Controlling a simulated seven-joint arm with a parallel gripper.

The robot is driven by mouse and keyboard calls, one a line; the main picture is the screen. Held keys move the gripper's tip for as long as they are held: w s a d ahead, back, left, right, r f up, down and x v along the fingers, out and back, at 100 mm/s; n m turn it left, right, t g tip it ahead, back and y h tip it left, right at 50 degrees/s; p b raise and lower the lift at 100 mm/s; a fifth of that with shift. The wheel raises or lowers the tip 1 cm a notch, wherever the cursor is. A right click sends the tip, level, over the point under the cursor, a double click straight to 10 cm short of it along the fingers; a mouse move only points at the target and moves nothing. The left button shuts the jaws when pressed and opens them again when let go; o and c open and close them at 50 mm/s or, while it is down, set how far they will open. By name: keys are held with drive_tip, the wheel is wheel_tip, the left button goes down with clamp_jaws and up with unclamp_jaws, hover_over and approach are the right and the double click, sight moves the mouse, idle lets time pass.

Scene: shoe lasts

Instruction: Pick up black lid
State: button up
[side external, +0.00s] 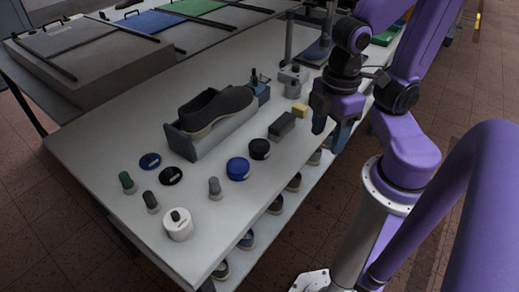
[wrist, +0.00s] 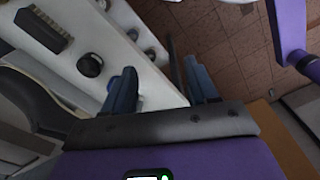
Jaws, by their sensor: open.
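A flat black lid (side external: 171,176) lies on the white table in the side external view, just in front of a similar blue lid (side external: 150,161). A black round container (side external: 259,149) stands beside a blue one (side external: 237,168). A black round item, probably that container, shows in the wrist view (wrist: 90,65). My gripper (side external: 331,128) is open and empty, with its blue fingers pointing down by the table's right edge. In the wrist view, the two fingers (wrist: 162,82) are apart with nothing between them. I cannot make out the flat black lid in the wrist view.
A dark shoe (side external: 215,108) sits in a grey holder. A brush (side external: 282,125) and a yellow block (side external: 300,110) are close to my gripper. A white jar (side external: 178,225) and small bottles stand toward the near corner. Clear table lies around the flat lids.

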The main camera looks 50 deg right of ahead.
drive_tip(key=o, duration=0.8)
drive_tip(key=shift+c, duration=0.2)
drive_tip(key=n, duration=0.1)
hover_over(168, 170)
wheel_tip(168, 170, down, 18)
drive_tip(key=shift+r, duration=0.1)
